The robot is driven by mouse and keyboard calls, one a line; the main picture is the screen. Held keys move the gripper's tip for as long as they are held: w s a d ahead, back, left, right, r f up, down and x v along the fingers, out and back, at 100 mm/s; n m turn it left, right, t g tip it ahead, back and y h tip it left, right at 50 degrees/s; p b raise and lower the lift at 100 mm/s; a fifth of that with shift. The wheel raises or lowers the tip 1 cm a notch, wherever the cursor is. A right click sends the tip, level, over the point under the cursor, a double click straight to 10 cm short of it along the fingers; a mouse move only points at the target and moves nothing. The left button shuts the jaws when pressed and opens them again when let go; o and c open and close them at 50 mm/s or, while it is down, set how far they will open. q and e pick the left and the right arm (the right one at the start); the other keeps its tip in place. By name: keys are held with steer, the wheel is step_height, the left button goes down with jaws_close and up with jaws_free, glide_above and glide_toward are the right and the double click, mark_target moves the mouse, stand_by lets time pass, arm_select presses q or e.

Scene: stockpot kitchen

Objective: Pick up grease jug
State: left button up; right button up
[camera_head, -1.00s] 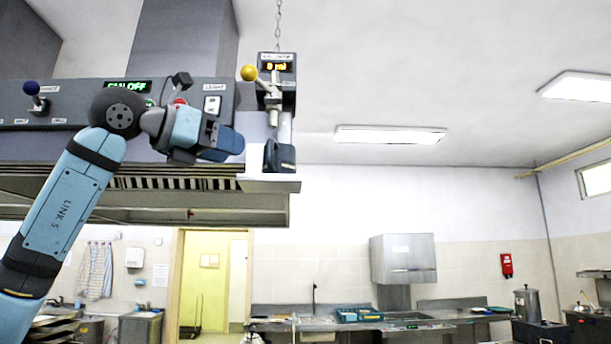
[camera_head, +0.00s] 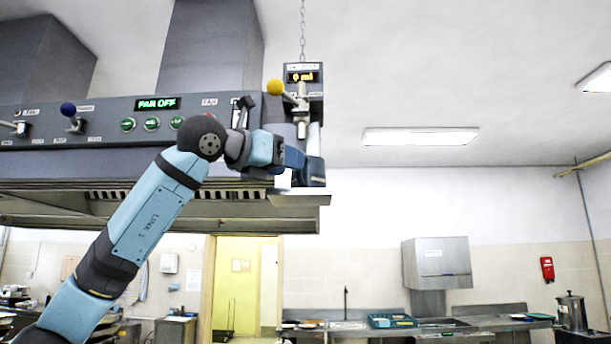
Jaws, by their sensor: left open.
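A dark grey container, which looks like the grease jug (camera_head: 315,172), sits on a small white ledge at the right end of the extractor hood, below the dispenser's spout. The dispenser (camera_head: 304,78) above it has a yellow-knobbed lever and a lit display that seems to read 0 ml. My left gripper (camera_head: 296,158) is open, at the jug's left side, and its blue fingers overlap the jug's left edge in the picture. I cannot tell whether they touch it. The jug's left part is hidden behind the fingers. My right gripper is not in view.
The hood's control panel (camera_head: 92,129) has levers, green buttons and a FAN OFF display behind my left arm. The hood's lower edge (camera_head: 160,210) runs below the gripper. A chain (camera_head: 302,30) hangs above the dispenser. The space right of the jug is clear.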

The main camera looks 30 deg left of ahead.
mark_target(306, 176)
arm_select(q)
steer(key=x, duration=0.3)
steer(key=shift+w+d, duration=0.15)
steer(key=shift+w, duration=0.05)
steer(key=shift+s, duration=0.15)
steer(key=shift+c, duration=0.6)
jaws_close()
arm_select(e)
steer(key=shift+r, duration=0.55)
